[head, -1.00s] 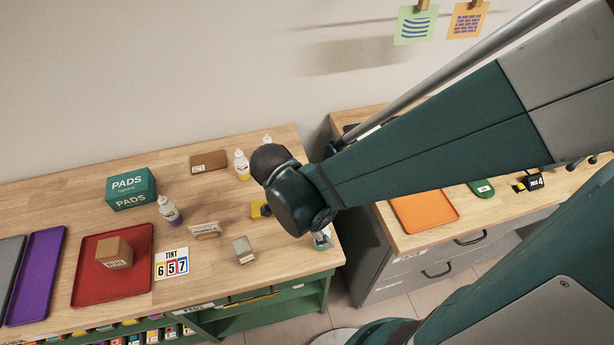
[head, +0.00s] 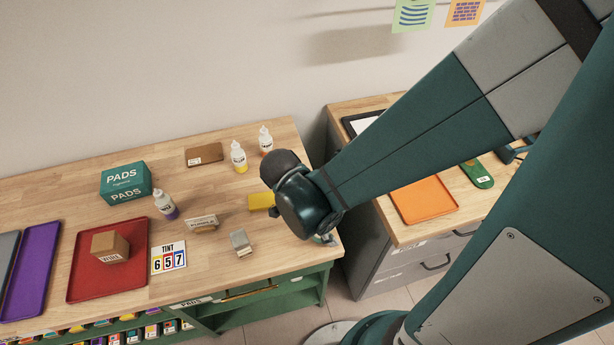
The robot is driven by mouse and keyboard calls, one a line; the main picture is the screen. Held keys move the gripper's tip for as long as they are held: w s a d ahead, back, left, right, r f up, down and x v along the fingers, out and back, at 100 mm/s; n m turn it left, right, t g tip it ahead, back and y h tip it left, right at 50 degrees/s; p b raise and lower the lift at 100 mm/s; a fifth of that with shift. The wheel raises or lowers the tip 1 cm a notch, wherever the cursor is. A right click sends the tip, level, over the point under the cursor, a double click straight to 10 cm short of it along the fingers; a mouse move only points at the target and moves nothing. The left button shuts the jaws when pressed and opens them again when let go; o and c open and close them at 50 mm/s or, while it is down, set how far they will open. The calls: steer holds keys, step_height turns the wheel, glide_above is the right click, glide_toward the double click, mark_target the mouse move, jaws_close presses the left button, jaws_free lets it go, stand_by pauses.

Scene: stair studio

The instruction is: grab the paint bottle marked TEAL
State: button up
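Three white dropper bottles stand on the wooden table: one with a yellow base (head: 239,158), one with an orange-red base (head: 265,142) at the back, and one with a purple base (head: 166,205) left of centre. Their labels are too small to read. I cannot make out a bottle marked TEAL. My dark wrist hangs over the table's right end and hides most of my gripper. A small pale and greenish piece (head: 325,240) shows under it by the right front corner; I cannot tell whether it is gripper or bottle.
A teal PADS box (head: 125,183), a red tray (head: 82,283) with a brown block (head: 110,246), a TINT 657 card (head: 168,257), a name sign (head: 201,223), a grey block (head: 241,243) and a yellow block (head: 261,202) stand about. An orange tray (head: 424,200) lies on the right counter.

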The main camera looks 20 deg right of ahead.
stand_by(0.3)
steer(key=c, duration=1.2)
steer(key=shift+r, duration=0.15)
steer(key=shift+r+p, duration=1.35)
steer(key=shift+r, duration=3.5)
